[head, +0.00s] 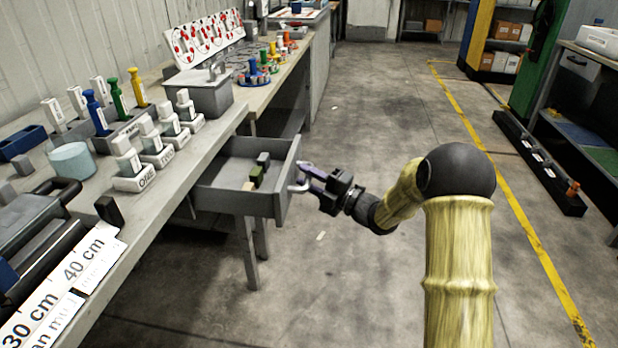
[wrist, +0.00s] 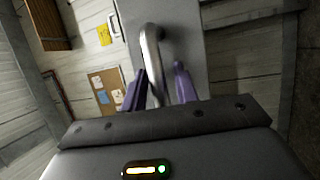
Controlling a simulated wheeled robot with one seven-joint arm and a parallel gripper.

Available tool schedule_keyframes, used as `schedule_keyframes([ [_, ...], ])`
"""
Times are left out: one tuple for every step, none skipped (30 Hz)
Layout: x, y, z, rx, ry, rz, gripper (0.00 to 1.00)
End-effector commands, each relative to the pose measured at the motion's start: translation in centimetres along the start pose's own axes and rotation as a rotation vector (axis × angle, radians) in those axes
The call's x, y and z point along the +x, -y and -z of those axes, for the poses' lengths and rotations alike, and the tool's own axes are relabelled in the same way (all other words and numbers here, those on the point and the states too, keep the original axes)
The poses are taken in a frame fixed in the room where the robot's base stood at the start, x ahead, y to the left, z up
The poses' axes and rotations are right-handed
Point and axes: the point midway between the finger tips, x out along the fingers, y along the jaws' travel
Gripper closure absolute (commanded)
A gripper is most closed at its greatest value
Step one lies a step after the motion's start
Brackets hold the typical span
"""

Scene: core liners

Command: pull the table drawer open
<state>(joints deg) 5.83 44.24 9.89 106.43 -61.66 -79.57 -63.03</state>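The grey table drawer (head: 236,201) stands well out from under the workbench in the head view. A few small blocks (head: 258,170) lie inside it. Its metal handle (head: 298,187) is on the drawer front, which also shows in the wrist view (wrist: 187,40). My gripper (head: 305,176) is at the handle. In the wrist view my gripper's two purple fingers (wrist: 160,80) are on either side of the bar-shaped handle (wrist: 152,55). The left finger looks close to the bar, and a narrow gap shows beside the right one. Firm contact cannot be made out.
The workbench (head: 212,138) along the left holds labelled blocks, coloured-handled tools and a grey box (head: 198,92). A drawer leg-side support (head: 247,250) stands below. Open concrete floor (head: 340,270) lies right of the drawer. A low black rail (head: 540,165) is at far right.

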Motion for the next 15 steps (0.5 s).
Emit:
schedule_keyframes([
  [0.0, 0.0, 0.0, 0.0, 0.001, 0.0, 0.62],
  [0.0, 0.0, -0.1, -0.001, 0.001, -0.001, 0.62],
  [0.0, -0.1, -0.1, -0.001, 0.001, -0.001, 0.62],
  [0.0, -0.1, -0.1, -0.001, 0.002, -0.001, 0.62],
  [0.0, -0.1, -0.1, -0.001, 0.002, -0.001, 0.62],
  [0.0, -0.1, -0.1, -0.002, 0.002, -0.002, 0.62],
  [0.0, -0.1, -0.1, -0.002, 0.002, -0.002, 0.62],
  [0.0, -0.1, -0.1, -0.002, 0.002, -0.002, 0.62],
  [0.0, -0.1, -0.1, -0.002, 0.002, -0.002, 0.62],
  [-0.1, -0.1, -0.1, -0.002, 0.003, -0.002, 0.62],
  [-0.2, -0.1, -0.1, -0.002, 0.003, -0.002, 0.62],
  [-0.4, -0.1, -0.1, -0.002, 0.004, -0.001, 0.62],
  [-0.6, -0.1, -0.1, -0.002, 0.004, -0.001, 0.62],
  [-0.8, -0.1, -0.2, -0.002, 0.005, -0.001, 0.62],
  [-1.3, -0.1, -0.2, -0.002, 0.005, 0.0, 0.62],
])
